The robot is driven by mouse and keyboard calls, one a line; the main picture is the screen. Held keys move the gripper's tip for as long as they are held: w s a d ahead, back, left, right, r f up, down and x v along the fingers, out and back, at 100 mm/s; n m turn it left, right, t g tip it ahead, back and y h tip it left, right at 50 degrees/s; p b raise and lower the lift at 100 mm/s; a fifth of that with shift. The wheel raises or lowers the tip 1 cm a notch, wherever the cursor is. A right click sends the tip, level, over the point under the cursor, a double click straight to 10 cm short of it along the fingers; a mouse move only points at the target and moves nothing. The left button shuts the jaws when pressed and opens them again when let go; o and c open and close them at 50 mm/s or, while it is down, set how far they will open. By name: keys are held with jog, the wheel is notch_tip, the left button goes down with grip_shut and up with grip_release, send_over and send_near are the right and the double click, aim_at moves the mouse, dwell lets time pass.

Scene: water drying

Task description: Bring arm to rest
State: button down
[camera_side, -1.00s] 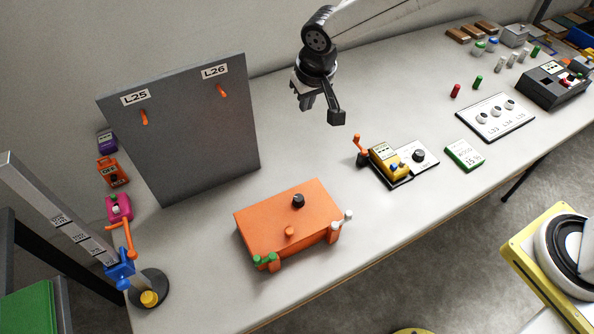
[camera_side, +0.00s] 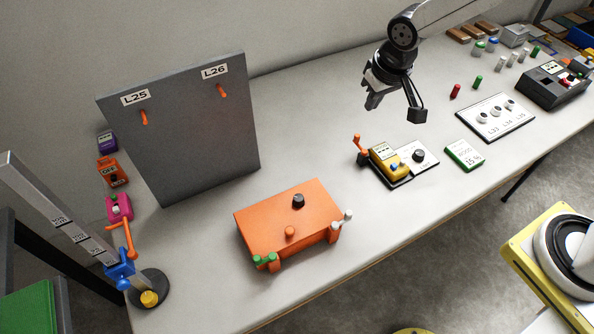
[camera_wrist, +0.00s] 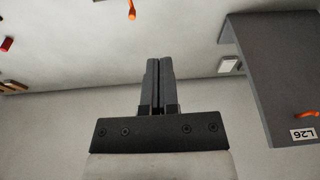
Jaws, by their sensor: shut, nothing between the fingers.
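My gripper (camera_side: 392,107) hangs in the air above the table (camera_side: 310,110), over its right half in the side view. It is to the right of the grey panel (camera_side: 185,130) and above and behind the small yellow device (camera_side: 389,160). In the wrist view my gripper (camera_wrist: 158,62) shows its two dark fingers side by side, closed with nothing between them. The grey panel also shows at the right of the wrist view (camera_wrist: 275,80), with its L26 label and an orange peg.
An orange box (camera_side: 270,225) with knobs stands at the front centre. A green-edged card (camera_side: 464,154) and a white panel with round dials (camera_side: 495,117) lie to the right. A stand with an orange crank (camera_side: 122,238) is at the left. The table between panel and gripper is clear.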

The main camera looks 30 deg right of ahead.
jog(key=shift+s+d, duration=0.3)
jog(key=s+d+f, duration=0.1)
jog(key=s+d, duration=0.7)
jog(key=s, duration=0.4)
jog(key=shift+s+d, duration=0.15)
jog(key=shift+d, duration=0.15)
jog(key=shift+a, duration=0.1)
dwell(0.6)
